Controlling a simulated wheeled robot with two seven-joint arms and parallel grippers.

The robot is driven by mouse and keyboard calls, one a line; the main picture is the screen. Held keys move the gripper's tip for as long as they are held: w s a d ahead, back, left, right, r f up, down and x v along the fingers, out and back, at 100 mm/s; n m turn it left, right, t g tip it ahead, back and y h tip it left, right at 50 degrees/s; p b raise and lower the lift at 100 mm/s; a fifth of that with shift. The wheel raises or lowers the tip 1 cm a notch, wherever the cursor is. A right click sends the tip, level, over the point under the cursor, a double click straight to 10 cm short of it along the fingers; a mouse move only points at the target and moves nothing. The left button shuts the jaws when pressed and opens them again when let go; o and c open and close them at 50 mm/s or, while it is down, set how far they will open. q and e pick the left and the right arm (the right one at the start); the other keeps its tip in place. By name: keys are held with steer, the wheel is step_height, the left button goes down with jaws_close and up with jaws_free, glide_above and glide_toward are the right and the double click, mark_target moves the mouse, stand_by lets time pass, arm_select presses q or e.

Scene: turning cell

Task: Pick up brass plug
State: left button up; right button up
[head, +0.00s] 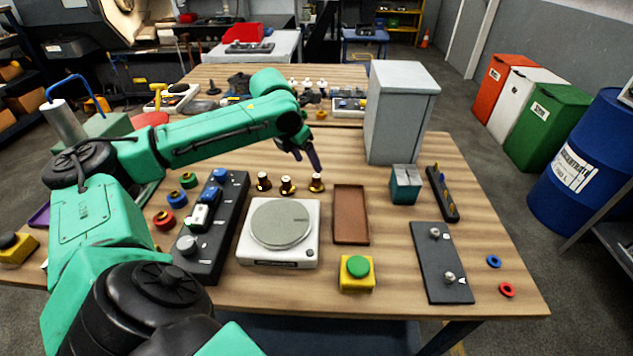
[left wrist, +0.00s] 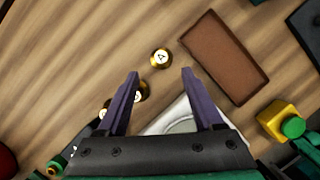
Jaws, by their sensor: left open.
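Three brass plugs with dark bodies and pale marked tops stand in a row on the wooden table, behind the round-plate scale. They are the left plug (head: 263,181), the middle plug (head: 286,186) and the right plug (head: 316,182). My left gripper (head: 306,160) is open and empty, above and behind the right plug. In the left wrist view the gripper (left wrist: 160,74) points down, with one plug (left wrist: 160,58) seen between and just beyond its fingertips. Another plug (left wrist: 138,92) is partly hidden by a finger. My right gripper is not in view.
The white scale (head: 308,250) stands in front of the plugs. A brown tray (head: 351,215) lies right of them, and a dark block with knobs (head: 235,205) lies left. A tall grey cabinet (head: 397,115) stands behind right. A yellow box with a green button (head: 357,280) is in front.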

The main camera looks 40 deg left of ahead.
mark_target(315, 176)
arm_select(q)
steer(key=p+x, duration=0.1)
steer(key=x, duration=0.8)
steer(key=shift+w+d+f, duration=0.1)
steer(key=shift+f, duration=0.2)
jaws_close()
